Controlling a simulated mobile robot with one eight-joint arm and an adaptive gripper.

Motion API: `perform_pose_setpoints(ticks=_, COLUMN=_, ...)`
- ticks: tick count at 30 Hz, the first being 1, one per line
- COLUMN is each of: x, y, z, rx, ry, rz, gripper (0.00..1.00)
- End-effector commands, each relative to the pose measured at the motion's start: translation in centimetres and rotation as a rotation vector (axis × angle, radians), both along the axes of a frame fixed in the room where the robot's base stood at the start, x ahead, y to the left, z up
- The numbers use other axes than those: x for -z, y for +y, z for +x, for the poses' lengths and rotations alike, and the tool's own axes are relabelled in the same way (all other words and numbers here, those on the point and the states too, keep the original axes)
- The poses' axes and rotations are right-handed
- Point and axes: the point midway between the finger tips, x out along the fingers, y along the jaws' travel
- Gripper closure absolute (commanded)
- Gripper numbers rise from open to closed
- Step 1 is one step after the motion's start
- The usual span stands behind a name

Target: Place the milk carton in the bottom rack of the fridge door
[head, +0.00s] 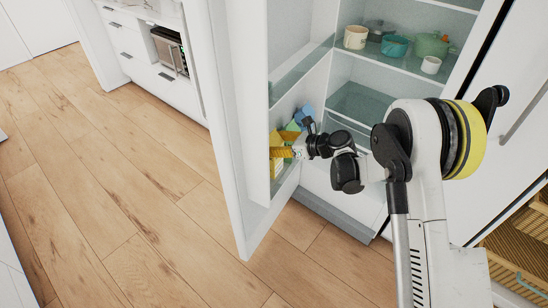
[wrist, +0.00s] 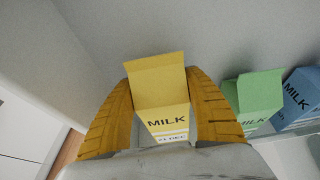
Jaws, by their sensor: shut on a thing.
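The yellow milk carton (wrist: 163,100) is between the two yellow fingers of my gripper (wrist: 162,112) in the wrist view. The fingers are shut on its sides, and its gabled top and MILK lettering show. In the head view my gripper (head: 282,153) is at the inner side of the open fridge door (head: 228,130), over its bottom rack (head: 286,190). The held carton is small and partly hidden by the fingers there. I cannot tell whether its base touches the rack floor.
A green carton (wrist: 258,98) and a blue carton (wrist: 301,97) stand to the right of the held one, along the door. Fridge shelves (head: 400,65) hold a cream cup (head: 355,37), a teal pot (head: 395,46) and a green pot (head: 431,45). The wooden floor (head: 120,180) left of the door is clear.

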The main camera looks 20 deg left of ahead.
Motion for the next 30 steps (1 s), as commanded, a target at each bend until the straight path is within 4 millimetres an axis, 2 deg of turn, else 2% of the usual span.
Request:
perform_pose_setpoints(ticks=1, x=0.9, y=0.0, z=0.0, rx=0.0, ry=0.001, rz=0.001, gripper=0.83)
perform_pose_setpoints(ticks=5, x=2.0, y=0.0, z=0.0, rx=0.001, ry=0.0, rz=0.001, gripper=0.83)
perform_pose_setpoints(ticks=11, x=4.7, y=0.0, z=0.0, rx=0.001, ry=0.0, rz=0.001, gripper=0.83)
perform_pose_setpoints(ticks=23, x=5.1, y=0.0, z=0.0, rx=0.001, ry=0.0, rz=0.001, gripper=0.83)
perform_pose_setpoints(ticks=24, x=5.1, y=0.0, z=0.0, rx=0.001, ry=0.001, rz=0.0, gripper=0.3)
perform_pose_setpoints(ticks=25, x=5.1, y=0.0, z=0.0, rx=0.001, ry=0.001, rz=0.0, gripper=0.21)
perform_pose_setpoints(ticks=30, x=5.0, y=0.0, z=0.0, rx=0.001, ry=0.001, rz=0.0, gripper=0.2)
